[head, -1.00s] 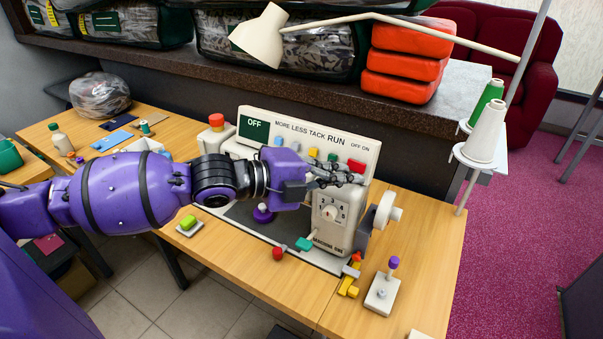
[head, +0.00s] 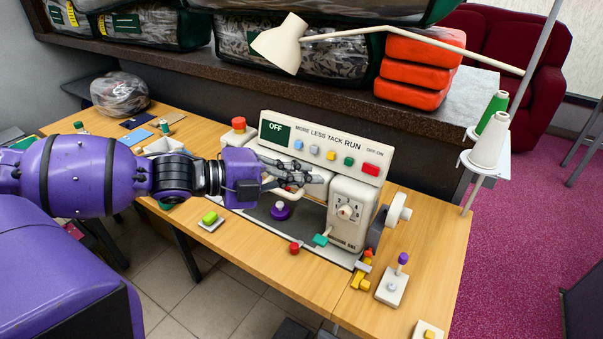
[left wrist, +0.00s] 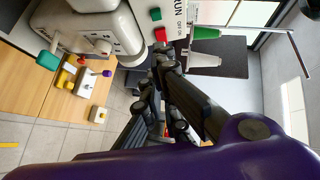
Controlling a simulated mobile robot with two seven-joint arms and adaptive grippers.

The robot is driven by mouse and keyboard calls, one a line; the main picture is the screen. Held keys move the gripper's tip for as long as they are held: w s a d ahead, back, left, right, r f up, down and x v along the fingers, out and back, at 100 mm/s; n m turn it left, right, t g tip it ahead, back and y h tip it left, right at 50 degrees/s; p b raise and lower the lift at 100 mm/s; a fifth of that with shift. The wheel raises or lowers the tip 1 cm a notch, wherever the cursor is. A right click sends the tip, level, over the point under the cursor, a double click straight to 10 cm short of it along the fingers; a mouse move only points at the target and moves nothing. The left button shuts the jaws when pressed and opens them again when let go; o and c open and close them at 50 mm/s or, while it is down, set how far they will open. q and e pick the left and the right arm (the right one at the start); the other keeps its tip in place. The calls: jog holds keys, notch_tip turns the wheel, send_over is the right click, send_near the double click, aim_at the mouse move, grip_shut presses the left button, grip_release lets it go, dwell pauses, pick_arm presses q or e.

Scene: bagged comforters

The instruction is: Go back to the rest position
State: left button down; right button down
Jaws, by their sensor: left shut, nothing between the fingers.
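My left gripper (head: 318,175) comes in from the left in the head view. It is shut and empty, in front of the white sewing machine (head: 348,215), over its arm and below its button panel. The left wrist view shows the closed fingers (left wrist: 158,62) close to the machine's white body (left wrist: 122,38); whether they touch is not clear. The panel (head: 325,140) reads OFF at its left end and RUN toward the right. My right gripper is not in view.
The wooden table (head: 430,240) holds a small switch box with a purple knob (head: 392,285), a green-button pad (head: 211,220) and a red knob (head: 294,247). A lamp (head: 280,45), orange stacked bags (head: 420,67) and a thread stand (head: 488,150) are behind. Floor at right is open.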

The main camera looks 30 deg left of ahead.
pick_arm(q)
jog(key=shift+s, duration=0.1)
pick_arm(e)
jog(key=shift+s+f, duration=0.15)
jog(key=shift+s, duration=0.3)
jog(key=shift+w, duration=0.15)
